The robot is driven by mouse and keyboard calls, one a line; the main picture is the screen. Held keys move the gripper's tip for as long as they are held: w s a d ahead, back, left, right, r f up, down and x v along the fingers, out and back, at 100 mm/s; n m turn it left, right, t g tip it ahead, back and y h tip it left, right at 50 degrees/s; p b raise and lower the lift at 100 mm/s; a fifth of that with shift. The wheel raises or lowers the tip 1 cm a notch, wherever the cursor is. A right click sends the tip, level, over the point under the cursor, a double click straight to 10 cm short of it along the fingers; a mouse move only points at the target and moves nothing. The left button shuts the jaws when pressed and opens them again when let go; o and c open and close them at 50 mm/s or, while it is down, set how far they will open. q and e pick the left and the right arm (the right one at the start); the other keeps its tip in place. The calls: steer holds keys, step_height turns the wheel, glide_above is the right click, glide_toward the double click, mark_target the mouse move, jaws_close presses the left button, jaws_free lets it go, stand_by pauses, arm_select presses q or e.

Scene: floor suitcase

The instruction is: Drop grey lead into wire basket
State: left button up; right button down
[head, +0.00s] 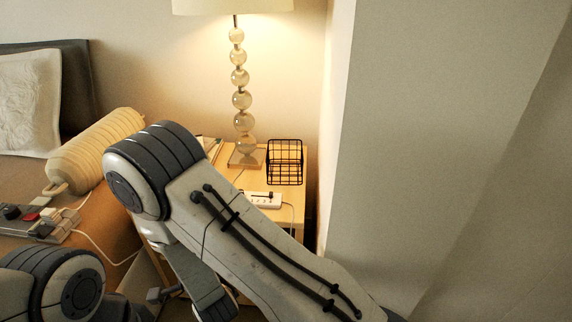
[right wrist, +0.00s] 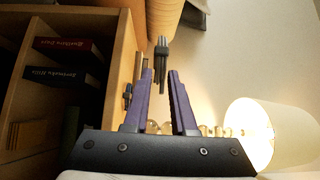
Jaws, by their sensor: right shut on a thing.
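The black wire basket (head: 285,162) stands on the wooden nightstand (head: 231,178), right of the lamp. Its wires are thin and I see nothing clearly inside it. In the right wrist view my right gripper (right wrist: 161,78) has its purple fingers closed on a slim dark grey plug-like end, which I take to be the grey lead (right wrist: 162,48). The rest of the lead is not clear. In the head view my right arm fills the foreground and its fingertips are not clearly seen. My left gripper is out of view; only part of the left arm shows at lower left.
A lamp (head: 241,100) with glass balls stands beside the basket. A white power strip (head: 262,199) lies in front of it. A wall (head: 400,130) rises close on the right. A bed with a cream bolster (head: 95,150) is on the left. Books (right wrist: 65,48) fill shelf compartments.

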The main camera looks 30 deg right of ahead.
steer(key=w+d+r+m+h+p, duration=0.25)
steer(key=w+d+h, duration=0.2)
steer(key=d, duration=0.45)
steer(key=w+d+r+m+h+p, duration=0.25)
steer(key=w+d+r, duration=0.2)
steer(key=d, duration=0.45)
steer(key=w+d+r+m+g+h+p, duration=0.1)
steer(key=d+r+m+g+h, duration=0.15)
steer(key=d, duration=0.75)
steer(key=w+d+r+m+g+h+p, duration=0.1)
steer(key=d+r+h, duration=0.25)
steer(key=d, duration=0.65)
step_height(320, 180, down, 7)
steer(key=b, duration=0.3)
steer(key=shift+d+r, duration=0.15)
steer(key=shift+d, duration=0.15)
steer(key=shift+m, duration=0.25)
steer(key=c, duration=0.7)
jaws_free()
steer(key=shift+o, duration=0.2)
steer(key=shift+a, duration=0.1)
